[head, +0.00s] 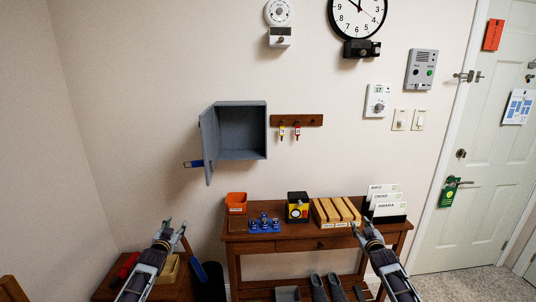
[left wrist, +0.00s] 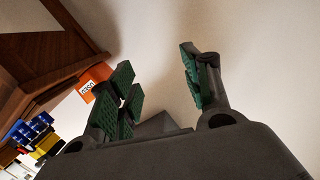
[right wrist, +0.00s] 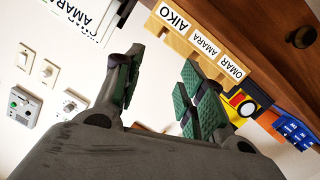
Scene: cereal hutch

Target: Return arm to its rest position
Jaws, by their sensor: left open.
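My left gripper (head: 174,232) is in the lower left of the head view, left of the wooden table and apart from it. Its green-padded fingers (left wrist: 160,88) stand wide apart with nothing between them in the left wrist view. My right gripper (head: 367,231) is in front of the table's right part in the head view. Its fingers (right wrist: 155,88) are spread and empty in the right wrist view, with the name-labelled wooden slots (right wrist: 205,42) beyond them.
The table (head: 290,243) bears an orange bin (head: 236,203), blue items (head: 264,225), a black-and-yellow box (head: 298,207) and the wooden slots (head: 335,211). A grey wall cabinet (head: 242,130) hangs above with its door open. Two keys hang from a wooden rack (head: 310,120). A door (head: 489,140) stands at right.

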